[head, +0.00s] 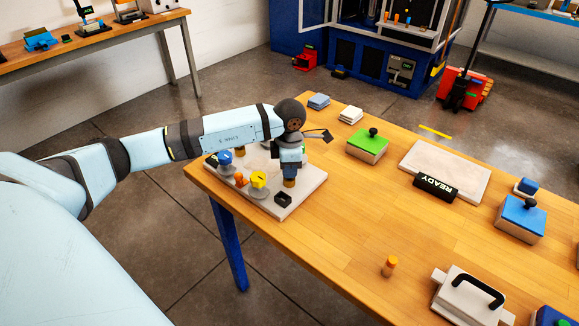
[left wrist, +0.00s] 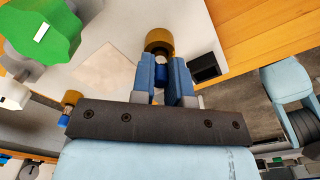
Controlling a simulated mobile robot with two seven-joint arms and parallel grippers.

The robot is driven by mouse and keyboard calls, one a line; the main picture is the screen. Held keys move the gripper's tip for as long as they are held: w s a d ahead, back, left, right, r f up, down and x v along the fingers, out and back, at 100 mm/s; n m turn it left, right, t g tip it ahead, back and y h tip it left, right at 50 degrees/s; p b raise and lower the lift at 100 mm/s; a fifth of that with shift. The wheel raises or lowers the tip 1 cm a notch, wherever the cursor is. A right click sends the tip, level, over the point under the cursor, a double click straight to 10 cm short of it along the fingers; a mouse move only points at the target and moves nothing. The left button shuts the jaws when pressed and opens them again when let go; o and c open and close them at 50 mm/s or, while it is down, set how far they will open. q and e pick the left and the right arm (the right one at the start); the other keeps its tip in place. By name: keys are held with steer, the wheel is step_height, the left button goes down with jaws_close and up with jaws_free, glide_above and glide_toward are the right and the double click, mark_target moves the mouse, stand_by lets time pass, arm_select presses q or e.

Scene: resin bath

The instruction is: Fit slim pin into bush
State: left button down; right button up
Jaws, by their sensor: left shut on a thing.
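My left gripper (head: 290,168) hangs over the front part of a pale board (head: 311,196). Which part is the bush is not clear. My right gripper is not in view.
Blue (head: 225,158) and yellow (head: 258,180) pieces stand on the board's left side. An orange peg (head: 389,266) stands on the wooden table (head: 345,235). A green box (head: 368,145), a READY sign (head: 435,187) and a handled white box (head: 466,300) are to the right.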

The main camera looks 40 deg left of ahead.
arm_select(q)
steer(key=c, duration=1.6)
jaws_free()
steer(key=shift+f, duration=0.15)
steer(key=o, duration=0.5)
steer(key=shift+r, duration=0.2)
step_height(320, 180, up, 12)
steer(key=shift+r+b, duration=0.1)
steer(key=shift+b, duration=0.25)
